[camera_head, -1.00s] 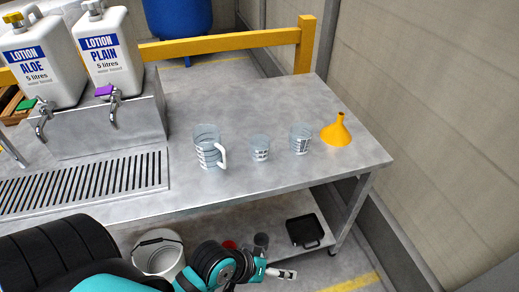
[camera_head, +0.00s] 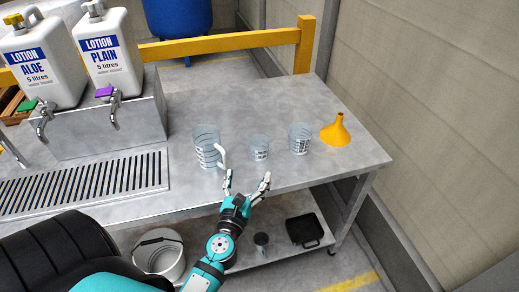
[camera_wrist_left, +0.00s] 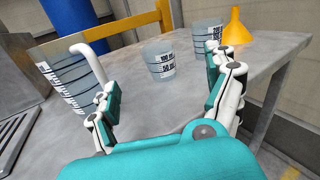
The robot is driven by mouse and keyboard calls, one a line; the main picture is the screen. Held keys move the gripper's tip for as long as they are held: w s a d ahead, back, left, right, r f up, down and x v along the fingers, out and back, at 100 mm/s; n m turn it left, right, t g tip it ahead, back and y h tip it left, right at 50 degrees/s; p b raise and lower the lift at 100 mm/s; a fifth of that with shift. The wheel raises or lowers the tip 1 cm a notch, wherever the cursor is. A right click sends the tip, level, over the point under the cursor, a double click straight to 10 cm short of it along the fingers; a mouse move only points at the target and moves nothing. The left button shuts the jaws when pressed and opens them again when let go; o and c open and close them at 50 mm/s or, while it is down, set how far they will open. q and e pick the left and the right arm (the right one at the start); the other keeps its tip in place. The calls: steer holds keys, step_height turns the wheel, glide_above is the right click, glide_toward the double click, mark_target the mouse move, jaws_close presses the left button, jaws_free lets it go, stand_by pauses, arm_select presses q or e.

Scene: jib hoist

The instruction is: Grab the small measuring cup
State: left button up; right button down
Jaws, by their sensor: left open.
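The small measuring cup (camera_head: 259,148) is clear with dark markings and stands upright on the metal table, between a larger handled jug (camera_head: 207,147) and a medium cup (camera_head: 299,138). My left gripper (camera_head: 247,179) is open and empty at the table's front edge, just in front of the small cup and apart from it. In the left wrist view, the small cup (camera_wrist_left: 159,61) stands beyond and between the two spread fingers (camera_wrist_left: 168,100). The jug (camera_wrist_left: 72,75) is behind the left finger, and the medium cup (camera_wrist_left: 207,37) is partly behind the right one. My right gripper is not in view.
A yellow funnel (camera_head: 336,131) stands right of the cups. Two lotion containers (camera_head: 108,48) with taps sit on a metal stand at left, above a slotted drain (camera_head: 85,187). The table behind the cups is clear.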

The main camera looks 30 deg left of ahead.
arm_select(q)
steer(key=p, duration=0.2)
glide_toward(262, 135)
steer(key=shift+w+d+r, duration=0.1)
steer(key=shift+w+r, duration=0.1)
steer(key=shift+w, duration=0.45)
steer(key=shift+a+f+b+x, duration=0.1)
steer(key=shift+a+b+x, duration=0.1)
steer(key=shift+x, duration=1.25)
steer(key=shift+a+f+b+x, duration=0.1)
steer(key=shift+f+b+x, duration=0.05)
steer(key=shift+x, duration=1.3)
steer(key=shift+s, duration=0.15)
steer(key=shift+c, duration=0.4)
steer(key=c, duration=1.1)
